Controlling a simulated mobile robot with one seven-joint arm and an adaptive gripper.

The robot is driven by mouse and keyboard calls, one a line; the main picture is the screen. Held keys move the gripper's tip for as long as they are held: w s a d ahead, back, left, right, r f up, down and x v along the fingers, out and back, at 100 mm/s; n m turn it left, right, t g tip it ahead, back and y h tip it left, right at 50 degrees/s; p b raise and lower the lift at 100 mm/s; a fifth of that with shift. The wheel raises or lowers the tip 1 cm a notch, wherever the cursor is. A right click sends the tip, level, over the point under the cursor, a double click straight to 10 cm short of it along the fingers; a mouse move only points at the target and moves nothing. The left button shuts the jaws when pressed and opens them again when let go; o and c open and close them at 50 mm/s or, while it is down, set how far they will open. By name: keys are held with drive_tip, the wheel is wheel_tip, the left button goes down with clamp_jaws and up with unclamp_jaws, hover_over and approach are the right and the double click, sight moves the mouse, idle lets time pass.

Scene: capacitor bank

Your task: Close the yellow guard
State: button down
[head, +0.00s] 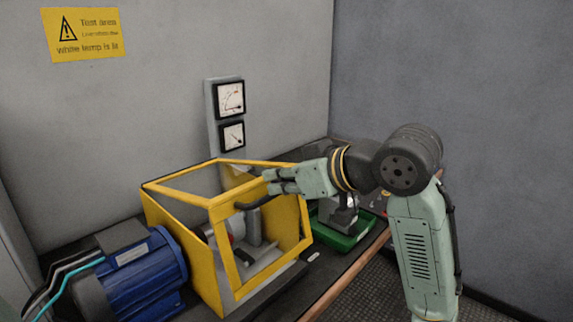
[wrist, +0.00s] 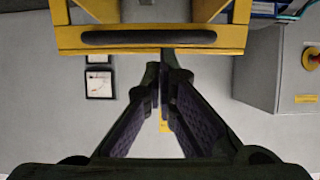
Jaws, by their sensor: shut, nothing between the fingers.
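The yellow guard (head: 180,247) is a box-like frame with open-looking or clear panels, standing around a grey shaft assembly on the bench in the head view. Its dark handle bar (head: 258,202) runs along the upper edge of the side facing right. In the wrist view the yellow frame (wrist: 235,37) crosses the top, with the dark handle (wrist: 148,38) along it. My gripper (head: 268,181) is shut and empty, its fingertips close to the handle's edge. In the wrist view the fingers (wrist: 164,80) meet just below the yellow bar. I cannot tell whether they touch it.
A blue motor (head: 145,272) with cables sits left of the guard. A green tray (head: 343,240) with a grey object lies to the right, under my arm. Two gauges (head: 231,98) hang on the back wall. A grey box with a red button (wrist: 311,58) shows in the wrist view.

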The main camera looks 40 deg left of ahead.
drive_tip(key=shift+f, duration=0.2)
drive_tip(key=y+b, duration=0.3)
drive_tip(key=b, duration=0.9)
approach(266, 227)
drive_tip(key=a, duration=0.2)
drive_tip(key=a+f, duration=0.1)
drive_tip(key=a, duration=0.1)
drive_tip(key=shift+a+f, duration=0.15)
drive_tip(key=shift+p, duration=0.35)
